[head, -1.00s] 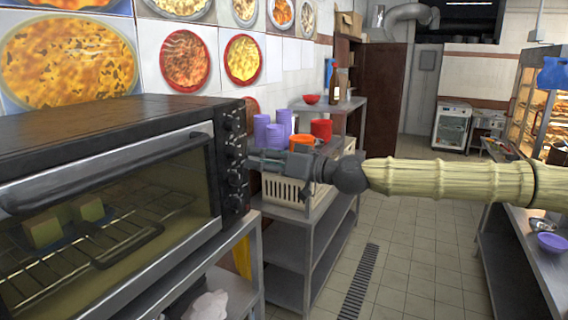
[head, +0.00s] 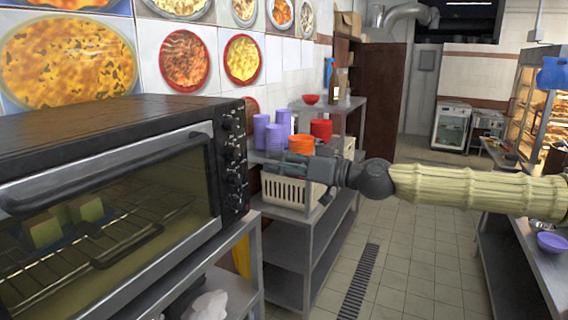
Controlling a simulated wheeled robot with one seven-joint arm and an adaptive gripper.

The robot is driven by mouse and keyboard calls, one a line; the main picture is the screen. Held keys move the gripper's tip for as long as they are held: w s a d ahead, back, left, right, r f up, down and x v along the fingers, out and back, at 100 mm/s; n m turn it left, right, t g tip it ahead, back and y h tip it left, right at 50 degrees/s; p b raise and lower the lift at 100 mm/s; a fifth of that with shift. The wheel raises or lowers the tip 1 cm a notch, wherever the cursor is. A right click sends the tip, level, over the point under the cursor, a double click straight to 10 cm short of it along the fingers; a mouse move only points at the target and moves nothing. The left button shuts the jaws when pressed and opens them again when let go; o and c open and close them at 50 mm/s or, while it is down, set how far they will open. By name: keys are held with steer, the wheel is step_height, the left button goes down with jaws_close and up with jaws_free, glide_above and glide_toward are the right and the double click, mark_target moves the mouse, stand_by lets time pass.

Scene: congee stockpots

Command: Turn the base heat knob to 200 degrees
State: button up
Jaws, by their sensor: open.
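A black and steel toaster oven (head: 110,150) fills the left side of the head view, with its glass door shut. My gripper (head: 282,170) is open and empty, to the right of the panel at about the height of the lower knobs. It is apart from the knobs, pointing left toward them.
Behind my gripper, a metal shelf holds a cream basket (head: 290,190), purple cups (head: 262,130), an orange stack (head: 301,144) and a red container (head: 321,129). The oven stands on a metal rack (head: 235,270). The tiled floor (head: 420,270) at right is clear.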

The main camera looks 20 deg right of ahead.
steer(key=shift+s+d, duration=0.2)
steer(key=shift+s, duration=0.1)
steer(key=shift+f, duration=0.1)
stand_by(0.5)
steer(key=s+a+f+m+g+h, duration=0.1)
steer(key=s+a+f+g+h, duration=0.15)
steer(key=f, duration=1.15)
steer(key=s+a+f+m+g+h+b, duration=0.15)
steer(key=a+f, duration=0.25)
steer(key=f, duration=0.9)
steer(key=s+a+f+m+g+h, duration=0.1)
steer(key=s+a+f+g, duration=0.2)
steer(key=f, duration=1.1)
steer(key=s+f+m+g+h, duration=0.1)
steer(key=s+f+g+h, duration=0.25)
steer(key=s+f, duration=1.1)
steer(key=s+d+f+g+h, duration=0.1)
steer(key=s+f+g, duration=0.1)
steer(key=s+f, duration=0.4)
steer(key=s+d+f+g+h, duration=0.1)
steer(key=s+f, duration=0.5)
steer(key=s, duration=0.5)
steer(key=shift+s+f+g+b, duration=0.15)
steer(key=shift+f+g+b, duration=0.15)
steer(key=shift+f+g, duration=0.05)
steer(key=shift+h, duration=0.25)
